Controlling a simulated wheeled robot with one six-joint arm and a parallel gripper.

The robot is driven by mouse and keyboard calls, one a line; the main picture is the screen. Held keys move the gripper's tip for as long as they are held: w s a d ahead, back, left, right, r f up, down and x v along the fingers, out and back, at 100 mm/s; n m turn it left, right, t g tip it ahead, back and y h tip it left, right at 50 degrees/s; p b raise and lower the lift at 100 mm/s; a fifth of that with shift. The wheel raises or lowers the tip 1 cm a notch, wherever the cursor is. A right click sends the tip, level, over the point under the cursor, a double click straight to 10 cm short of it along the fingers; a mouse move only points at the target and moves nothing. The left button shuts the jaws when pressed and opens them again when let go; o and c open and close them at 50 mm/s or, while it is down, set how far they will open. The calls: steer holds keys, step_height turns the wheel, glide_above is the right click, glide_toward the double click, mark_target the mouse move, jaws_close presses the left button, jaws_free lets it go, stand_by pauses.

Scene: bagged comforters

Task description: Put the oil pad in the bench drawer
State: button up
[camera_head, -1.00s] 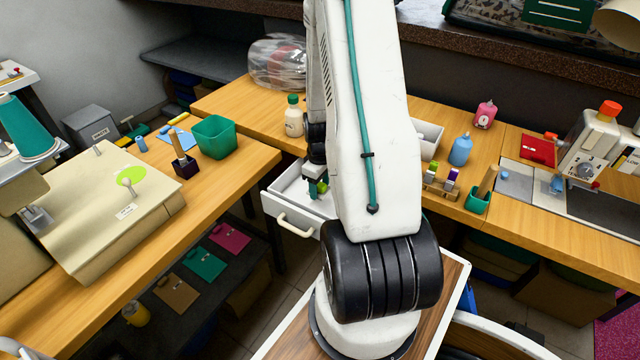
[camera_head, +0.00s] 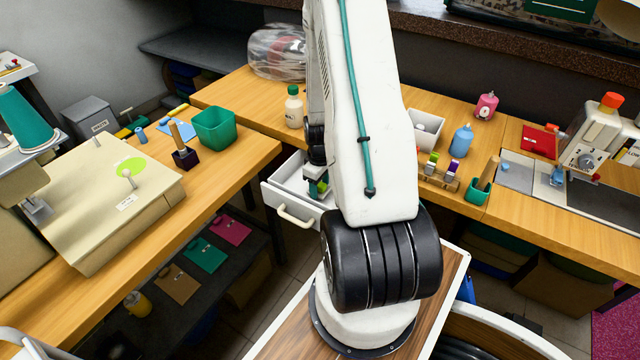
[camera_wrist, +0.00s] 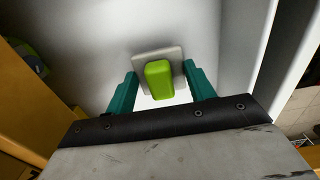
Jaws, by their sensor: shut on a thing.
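The bench drawer (camera_head: 276,196) is pulled open, a white box with a pale handle at the front of the bench. My gripper (camera_head: 318,188) reaches down into it, partly hidden behind my arm. In the wrist view, my gripper (camera_wrist: 162,92) has its teal fingers on either side of the oil pad (camera_wrist: 159,80), a lime-green block on a light grey square plate. The gripper is shut on the oil pad. The white drawer interior (camera_wrist: 90,50) surrounds it. I cannot tell whether the pad touches the drawer floor.
A white bottle with a green cap (camera_head: 293,108) and a clear bag (camera_head: 277,52) stand behind the drawer. A green bin (camera_head: 214,127) is on the left bench. A white bin (camera_head: 425,130), blue bottle (camera_head: 462,140) and small rack (camera_head: 438,174) stand to the right.

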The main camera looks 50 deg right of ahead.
steer(key=shift+f, duration=0.6)
steer(key=o, duration=1.5)
steer(key=shift+r, duration=0.1)
steer(key=shift+r, duration=3.45)
step_height(320, 180, up, 8)
steer(key=shift+f, duration=0.1)
